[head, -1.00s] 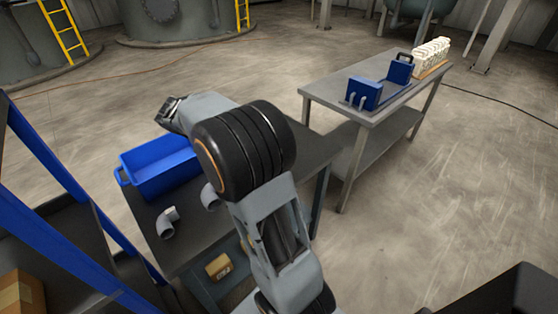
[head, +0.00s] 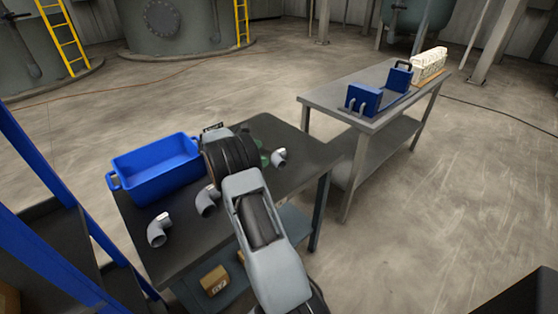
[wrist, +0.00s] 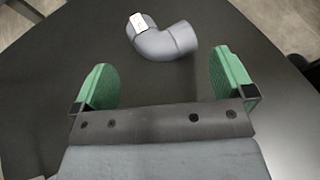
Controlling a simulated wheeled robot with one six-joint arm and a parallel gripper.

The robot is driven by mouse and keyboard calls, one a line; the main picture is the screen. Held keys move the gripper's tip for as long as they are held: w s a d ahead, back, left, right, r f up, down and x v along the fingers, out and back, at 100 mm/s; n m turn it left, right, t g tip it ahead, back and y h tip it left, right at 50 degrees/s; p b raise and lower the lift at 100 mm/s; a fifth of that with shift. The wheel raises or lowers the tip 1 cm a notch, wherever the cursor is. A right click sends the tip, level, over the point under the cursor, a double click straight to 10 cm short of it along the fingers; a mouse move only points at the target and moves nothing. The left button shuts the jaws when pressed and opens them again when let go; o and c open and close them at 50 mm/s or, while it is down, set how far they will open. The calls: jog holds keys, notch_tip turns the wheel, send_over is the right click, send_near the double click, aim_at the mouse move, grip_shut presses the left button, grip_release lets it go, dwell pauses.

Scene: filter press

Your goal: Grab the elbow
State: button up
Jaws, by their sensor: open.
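Three grey pipe elbows stand on the dark table: a left one (head: 158,231), a middle one (head: 207,200) and a right one (head: 279,157). In the wrist view, one grey elbow (wrist: 168,40) with a white label lies ahead of my gripper (wrist: 165,78), roughly centred between its green fingers and apart from them. It appears to be the right elbow. My gripper is open and empty over the table. In the head view my arm hides most of it, with a bit of green finger showing beside the right elbow.
A blue crate (head: 153,174) stands on the table's far left. A small brown box (head: 214,280) is on the lower shelf. A second table (head: 328,98) with blue plates (head: 364,99) and a white stack (head: 428,65) stands at right. A blue frame (head: 45,215) is at left.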

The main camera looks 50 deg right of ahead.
aim_at(274, 157)
jog(key=shift+f+x, duration=0.1)
jog(key=shift+x, duration=1.6)
jog(key=shift+f+x, duration=0.15)
jog(key=shift+x, duration=1.5)
jog(key=shift+a, duration=0.1)
jog(key=shift+c, duration=0.2)
jog(key=c, duration=1.1)
